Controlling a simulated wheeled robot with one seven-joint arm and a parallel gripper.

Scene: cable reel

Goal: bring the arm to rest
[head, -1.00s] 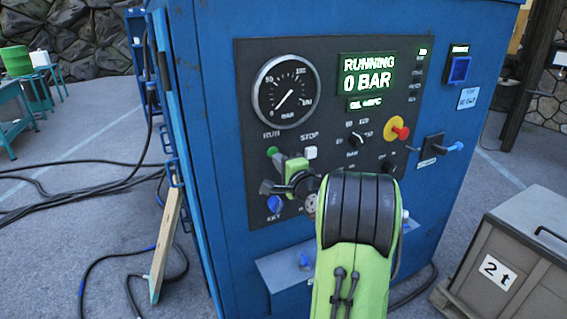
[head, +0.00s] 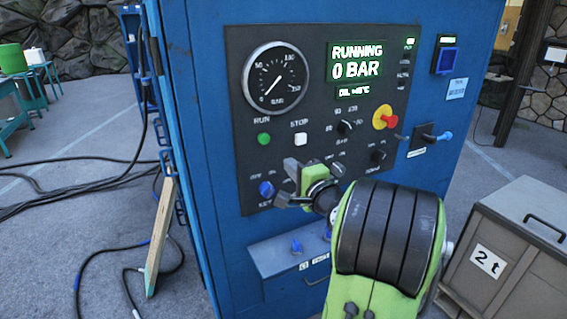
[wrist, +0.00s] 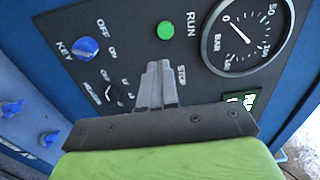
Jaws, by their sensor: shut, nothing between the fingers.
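My gripper (head: 286,183) is in front of the lower part of the black control panel (head: 232,135) on the blue cabinet, its fingers together and empty. My green and black arm reaches up from the bottom right and hides part of the cabinet's lower front. In the wrist view, my gripper (wrist: 158,72) is shut, its fingertips over the panel close to the STOP label. The green RUN button (head: 264,139) and white STOP button (head: 300,139) stand clear of it in the head view. The display (head: 356,66) reads RUNNING, 0 BAR.
A blue key knob (head: 266,189) is left of the gripper. A red and yellow button (head: 386,118) and a blue-tipped lever (head: 445,137) are at right. A crate (head: 525,240) marked 2 t stands lower right. Cables (head: 70,195) and a leaning wooden plank (head: 160,240) are at left.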

